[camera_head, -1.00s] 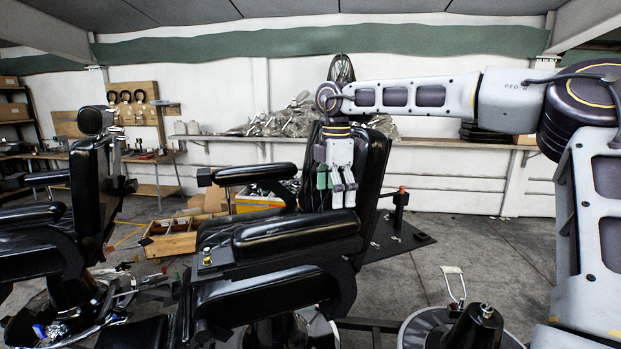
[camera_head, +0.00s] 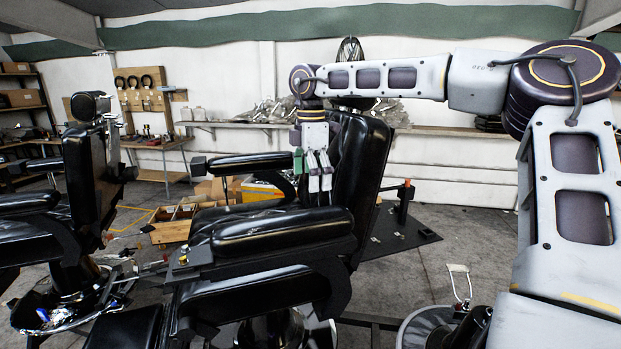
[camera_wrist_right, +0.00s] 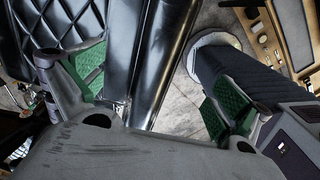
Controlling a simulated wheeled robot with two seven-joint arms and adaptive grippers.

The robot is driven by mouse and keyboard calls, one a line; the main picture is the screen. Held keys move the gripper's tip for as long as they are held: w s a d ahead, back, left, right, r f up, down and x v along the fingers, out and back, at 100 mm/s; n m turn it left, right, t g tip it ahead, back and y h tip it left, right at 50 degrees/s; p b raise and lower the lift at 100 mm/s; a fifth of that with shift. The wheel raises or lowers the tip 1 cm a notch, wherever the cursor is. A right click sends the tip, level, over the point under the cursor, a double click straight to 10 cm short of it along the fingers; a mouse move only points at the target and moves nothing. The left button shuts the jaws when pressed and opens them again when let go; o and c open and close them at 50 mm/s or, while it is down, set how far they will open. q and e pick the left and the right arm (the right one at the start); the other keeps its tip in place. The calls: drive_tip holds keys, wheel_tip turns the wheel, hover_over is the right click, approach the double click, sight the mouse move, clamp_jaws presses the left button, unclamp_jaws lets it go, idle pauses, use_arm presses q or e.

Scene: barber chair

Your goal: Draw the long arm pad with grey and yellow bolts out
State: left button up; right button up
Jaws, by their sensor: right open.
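The near black arm pad (camera_head: 285,232) is long and padded, mounted on the barber chair. A small yellow bolt (camera_head: 183,260) shows at its left end; I cannot make out a grey one. A second black arm pad (camera_head: 245,163) is on the chair's far side. My right gripper (camera_head: 318,186) is open and points down above the near pad's right part, in front of the backrest. In the right wrist view a glossy black padded part (camera_wrist_right: 148,55) lies between the spread green-lined fingers (camera_wrist_right: 160,92); I cannot tell whether they touch it. My left gripper is out of view.
The chair's backrest (camera_head: 358,170) stands close behind my right gripper. Another black chair (camera_head: 85,190) is at the left. An open wooden box (camera_head: 172,230) lies on the floor behind. A dark plate with a post (camera_head: 404,203) lies to the right, with open floor around it.

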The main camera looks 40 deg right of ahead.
drive_tip(key=shift+f, duration=0.15)
drive_tip(key=shift+d+f, duration=0.2)
drive_tip(key=shift+f, duration=0.25)
drive_tip(key=shift+f+p, duration=1.05)
drive_tip(key=shift+f, duration=5.3)
drive_tip(key=c, duration=1.7)
drive_tip(key=o, duration=1.1)
drive_tip(key=c, duration=0.8)
